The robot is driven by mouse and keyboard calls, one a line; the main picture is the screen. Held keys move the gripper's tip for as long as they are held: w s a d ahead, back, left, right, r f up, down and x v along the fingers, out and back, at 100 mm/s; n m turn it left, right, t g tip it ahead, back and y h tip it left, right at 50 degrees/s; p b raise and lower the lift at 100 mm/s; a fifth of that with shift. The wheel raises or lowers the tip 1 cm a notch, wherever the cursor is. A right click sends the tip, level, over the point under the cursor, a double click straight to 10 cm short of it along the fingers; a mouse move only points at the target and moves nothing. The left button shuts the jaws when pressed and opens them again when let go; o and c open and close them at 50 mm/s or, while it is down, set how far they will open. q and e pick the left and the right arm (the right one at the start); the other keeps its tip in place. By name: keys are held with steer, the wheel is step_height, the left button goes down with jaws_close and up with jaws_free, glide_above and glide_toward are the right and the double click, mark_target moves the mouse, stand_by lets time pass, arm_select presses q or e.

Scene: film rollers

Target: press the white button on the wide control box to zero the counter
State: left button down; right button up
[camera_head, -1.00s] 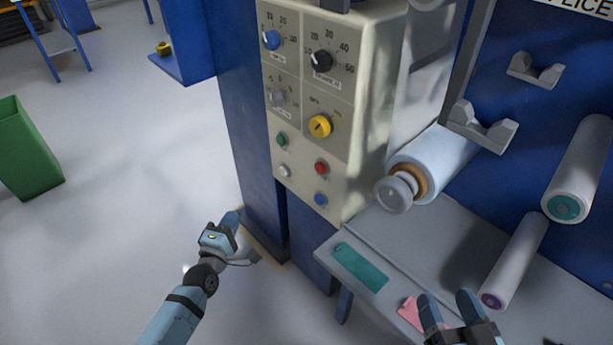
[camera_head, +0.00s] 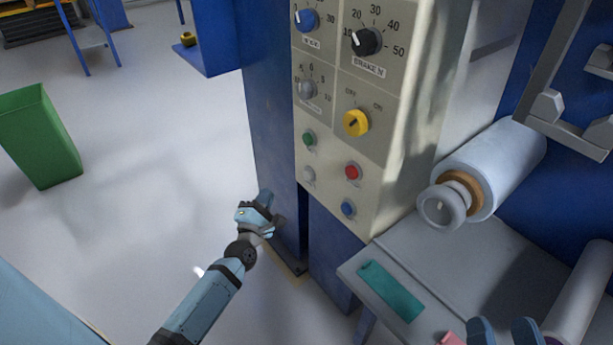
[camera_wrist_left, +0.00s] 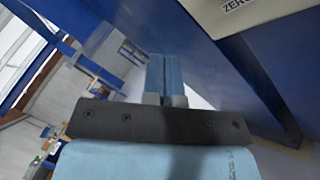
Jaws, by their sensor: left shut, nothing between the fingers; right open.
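The wide control box (camera_head: 385,190) is a beige panel with dials, a yellow switch and several coloured buttons. The white button (camera_head: 309,174) is at its lower left, below the green button and left of the red one. My left gripper (camera_head: 266,200) is shut and empty, below and left of the white button and apart from it. In the left wrist view its shut fingers (camera_wrist_left: 165,75) point forward, and a corner of the box with a "ZERO" label (camera_wrist_left: 240,8) shows at the top right. My right gripper (camera_head: 505,332) is open at the bottom edge, partly cut off.
A grey table (camera_head: 440,265) with a teal piece (camera_head: 391,290) stands right of the box. A white roller (camera_head: 490,170) sticks out above it. A blue column (camera_head: 270,130) stands behind my left gripper. A green bin (camera_head: 40,135) stands on open floor at left.

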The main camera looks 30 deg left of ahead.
mark_target(307, 175)
arm_select(q)
steer(key=w+d+b, duration=0.1)
steer(key=w+d, duration=0.2)
steer(key=w, duration=0.5)
steer(key=shift+d, duration=0.15)
arm_select(e)
steer(key=shift+w+f, duration=0.1)
steer(key=shift+f, duration=0.6)
steer(key=shift+f+g, duration=0.2)
steer(key=shift+g, duration=0.1)
steer(key=shift+r, duration=0.2)
stand_by(0.5)
arm_select(q)
steer(key=shift+w+d, duration=0.15)
steer(key=shift+w, duration=0.2)
arm_select(e)
steer(key=shift+f, duration=0.15)
